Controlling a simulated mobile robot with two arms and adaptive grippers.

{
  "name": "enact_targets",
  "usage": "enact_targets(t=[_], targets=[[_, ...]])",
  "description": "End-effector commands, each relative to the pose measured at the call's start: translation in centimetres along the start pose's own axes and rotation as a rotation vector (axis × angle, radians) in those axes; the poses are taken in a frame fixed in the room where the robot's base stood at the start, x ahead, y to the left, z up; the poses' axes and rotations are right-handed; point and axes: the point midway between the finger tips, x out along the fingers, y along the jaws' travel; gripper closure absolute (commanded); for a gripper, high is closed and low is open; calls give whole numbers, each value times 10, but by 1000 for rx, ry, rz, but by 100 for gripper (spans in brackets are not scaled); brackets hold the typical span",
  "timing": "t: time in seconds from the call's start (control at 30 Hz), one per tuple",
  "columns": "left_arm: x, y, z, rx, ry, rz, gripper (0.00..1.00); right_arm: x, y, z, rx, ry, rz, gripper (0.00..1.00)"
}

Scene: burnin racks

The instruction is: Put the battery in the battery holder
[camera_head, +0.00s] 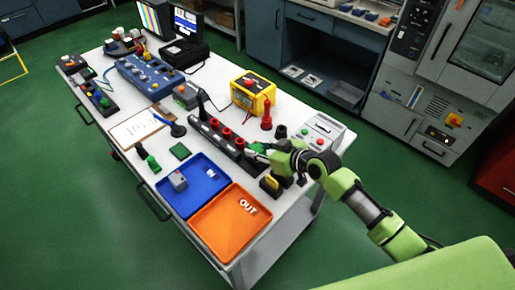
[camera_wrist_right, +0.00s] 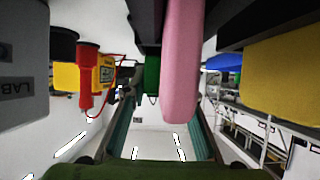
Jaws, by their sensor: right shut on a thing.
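The black battery holder (camera_head: 207,133) is a long strip lying across the right half of the table, with several red round parts along it. My right gripper (camera_head: 253,147) is at its near right end, seen from above in the head view. In the right wrist view its fingers (camera_wrist_right: 153,88) close on a small dark green piece (camera_wrist_right: 152,74), which looks like the battery. A large pink rounded bar (camera_wrist_right: 182,70) stands close in front of the right finger; I cannot tell what it belongs to. The battery's lower end is hidden. My left gripper is not in view.
A blue tray (camera_head: 207,177) and an orange tray (camera_head: 222,238) lie at the table's near end. A yellow meter (camera_head: 252,97) and a red upright part (camera_head: 267,114) stand behind the holder. A grey box (camera_head: 323,132) with buttons is right of the gripper.

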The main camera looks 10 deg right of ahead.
Motion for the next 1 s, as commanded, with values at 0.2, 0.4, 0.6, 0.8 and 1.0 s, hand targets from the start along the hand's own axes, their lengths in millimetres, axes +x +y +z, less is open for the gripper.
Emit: enact_targets(t=[0.2,0.4,0.6,0.8,1.0], targets=[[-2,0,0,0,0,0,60,3,0,4,-2,4,1,100],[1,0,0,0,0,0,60,4,0,7,-2,4,1,100],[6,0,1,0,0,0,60,7,0,12,-2,4,1,100],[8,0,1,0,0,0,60,8,0,14,-2,4,2,100],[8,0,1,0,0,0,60,8,0,16,-2,0,1,57]])
